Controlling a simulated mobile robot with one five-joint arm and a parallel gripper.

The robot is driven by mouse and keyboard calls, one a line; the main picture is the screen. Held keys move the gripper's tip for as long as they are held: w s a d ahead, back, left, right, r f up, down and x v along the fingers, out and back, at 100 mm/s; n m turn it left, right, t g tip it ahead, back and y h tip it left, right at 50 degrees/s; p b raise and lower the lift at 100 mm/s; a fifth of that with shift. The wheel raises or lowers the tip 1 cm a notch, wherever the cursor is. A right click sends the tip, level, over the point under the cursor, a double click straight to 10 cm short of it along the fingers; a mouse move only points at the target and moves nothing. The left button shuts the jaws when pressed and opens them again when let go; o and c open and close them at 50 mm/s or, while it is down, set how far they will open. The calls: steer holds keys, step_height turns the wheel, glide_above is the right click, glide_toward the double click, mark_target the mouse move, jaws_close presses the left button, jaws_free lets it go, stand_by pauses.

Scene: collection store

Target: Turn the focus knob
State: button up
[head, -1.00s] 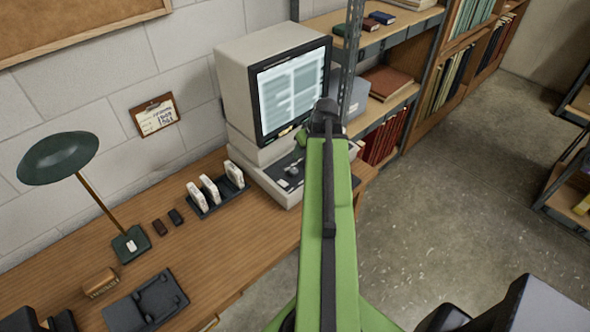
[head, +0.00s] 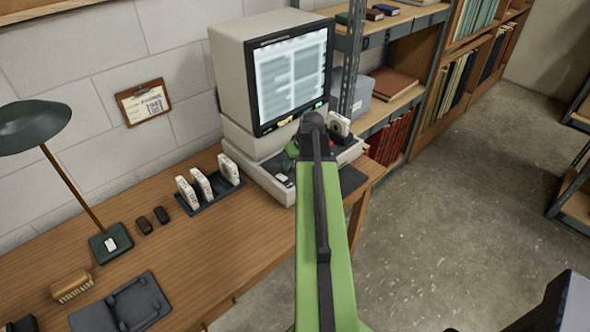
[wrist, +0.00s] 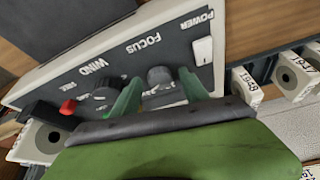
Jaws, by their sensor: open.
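The focus knob (wrist: 160,76) is a dark grey round knob beside the FOCUS label on the reader's control panel (wrist: 125,62). My gripper (wrist: 160,80) is open, with one green finger on each side of the focus knob. I cannot tell whether the fingers touch it. The microfilm reader (head: 232,75) stands at the right end of the desk with its screen (head: 290,78) lit. In the head view my arm hides the focus knob and most of my gripper.
The wind knob (wrist: 105,93), a red knob (wrist: 68,107) and the white power switch (wrist: 203,50) are close by on the panel. White film boxes (head: 203,183) stand in a rack left of the reader. A metal shelf post (head: 350,65) rises behind.

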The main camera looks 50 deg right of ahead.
steer(key=shift+r, duration=0.1)
jaws_close()
steer(key=shift+a+m+h, duration=0.2)
steer(key=shift+m+h, duration=0.1)
steer(key=shift+m, duration=0.7)
steer(key=shift+m+g+h, duration=0.3)
steer(key=shift+m+g, duration=0.1)
steer(key=shift+m, duration=0.6)
jaws_free()
